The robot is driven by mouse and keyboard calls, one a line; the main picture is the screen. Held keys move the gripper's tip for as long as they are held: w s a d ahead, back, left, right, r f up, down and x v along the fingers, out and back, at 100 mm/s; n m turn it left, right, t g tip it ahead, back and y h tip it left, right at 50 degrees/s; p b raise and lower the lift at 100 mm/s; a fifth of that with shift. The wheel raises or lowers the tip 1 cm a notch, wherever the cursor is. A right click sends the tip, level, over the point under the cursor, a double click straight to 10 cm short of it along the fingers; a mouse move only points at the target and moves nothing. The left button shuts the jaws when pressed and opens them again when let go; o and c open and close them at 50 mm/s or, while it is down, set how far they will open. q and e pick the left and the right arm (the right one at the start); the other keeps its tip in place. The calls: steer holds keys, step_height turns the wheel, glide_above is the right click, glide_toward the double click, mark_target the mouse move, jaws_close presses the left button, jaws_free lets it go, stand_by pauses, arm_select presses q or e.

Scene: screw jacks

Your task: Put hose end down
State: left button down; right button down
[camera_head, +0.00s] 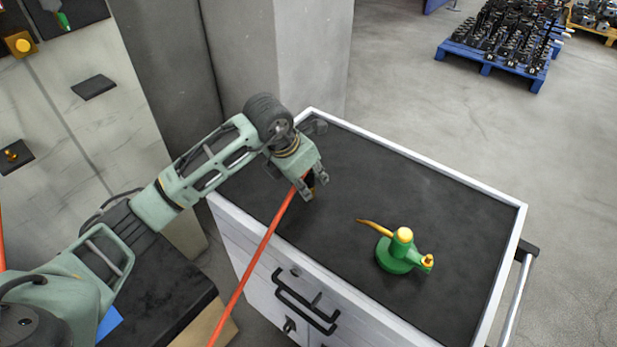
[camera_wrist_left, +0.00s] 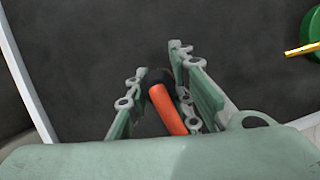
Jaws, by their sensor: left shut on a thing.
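My left gripper (camera_head: 313,191) is over the left part of the cart's dark top (camera_head: 400,190). It is shut on the end of an orange hose (camera_head: 262,243). The hose runs from the gripper over the cart's front edge and down to the lower left. I cannot tell whether the hose end touches the cart top. My right gripper is not in view.
A green oil can (camera_head: 398,252) with a yellow spout stands on the cart top, right of the gripper. The cart top has a raised white rim (camera_head: 450,175). The surface between gripper and can is clear. A blue pallet (camera_head: 493,62) of dark parts stands far back.

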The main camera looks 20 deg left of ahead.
arm_select(q)
steer(key=c, duration=2)
jaws_free()
steer(key=shift+f, duration=0.1)
steer(key=o, duration=0.4)
steer(key=shift+o, duration=0.2)
steer(key=shift+r, duration=0.25)
steer(key=shift+s+a+r, duration=0.1)
steer(key=shift+r, duration=0.25)
steer(key=b+v, duration=0.1)
steer(key=v, duration=1)
steer(key=shift+b, duration=0.35)
